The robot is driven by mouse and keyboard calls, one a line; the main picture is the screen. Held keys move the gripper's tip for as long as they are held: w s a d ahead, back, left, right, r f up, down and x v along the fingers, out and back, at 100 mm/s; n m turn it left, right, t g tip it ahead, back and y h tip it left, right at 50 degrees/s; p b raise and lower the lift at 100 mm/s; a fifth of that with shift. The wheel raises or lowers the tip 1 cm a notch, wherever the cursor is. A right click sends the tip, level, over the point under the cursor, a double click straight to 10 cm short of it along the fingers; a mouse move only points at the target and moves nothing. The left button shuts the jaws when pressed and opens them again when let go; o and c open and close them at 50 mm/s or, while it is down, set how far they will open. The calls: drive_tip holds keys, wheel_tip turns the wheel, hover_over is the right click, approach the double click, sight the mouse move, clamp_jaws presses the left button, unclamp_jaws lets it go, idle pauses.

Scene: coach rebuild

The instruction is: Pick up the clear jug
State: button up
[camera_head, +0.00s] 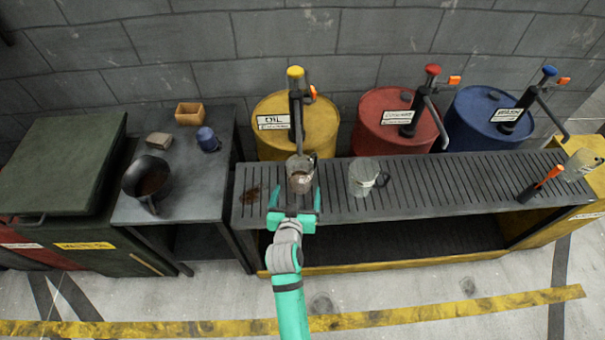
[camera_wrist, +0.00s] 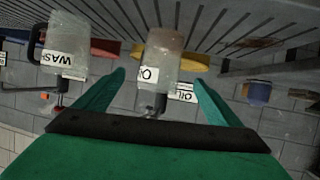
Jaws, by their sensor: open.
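A clear jug (camera_head: 300,178) with brownish contents stands on the slatted bench below the yellow drum's pump. In the wrist view, which is upside down, this jug (camera_wrist: 162,62) shows a partly readable label and lies between and beyond my fingertips. My gripper (camera_head: 295,192) is open, its green fingers pointing at the jug from the front; I cannot tell whether they touch it. A second clear jug (camera_head: 363,178) with a handle stands to the right, and also shows in the wrist view (camera_wrist: 68,45) with a label starting "WAS".
Yellow, red (camera_head: 385,120) and blue drums with pumps stand behind. A side table (camera_head: 195,185) at left holds a black pan, a blue cup and small blocks.

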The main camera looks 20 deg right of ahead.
sight(300, 181)
drive_tip(key=shift+w+d, duration=0.25)
drive_tip(key=shift+w, duration=0.15)
drive_tip(key=x, duration=0.5)
drive_tip(key=shift+w+d, duration=0.1)
drive_tip(key=shift+w, duration=0.05)
drive_tip(key=shift+r+x, duration=0.15)
drive_tip(key=shift+x, duration=1.1)
drive_tip(key=shift+r+x, duration=0.15)
drive_tip(key=shift+x, duration=1.1)
drive_tip(key=shift+w, duration=0.2)
drive_tip(key=c, duration=1.2)
drive_tip(key=shift+c, duration=1.1)
drive_tip(key=shift+r, duration=0.2)
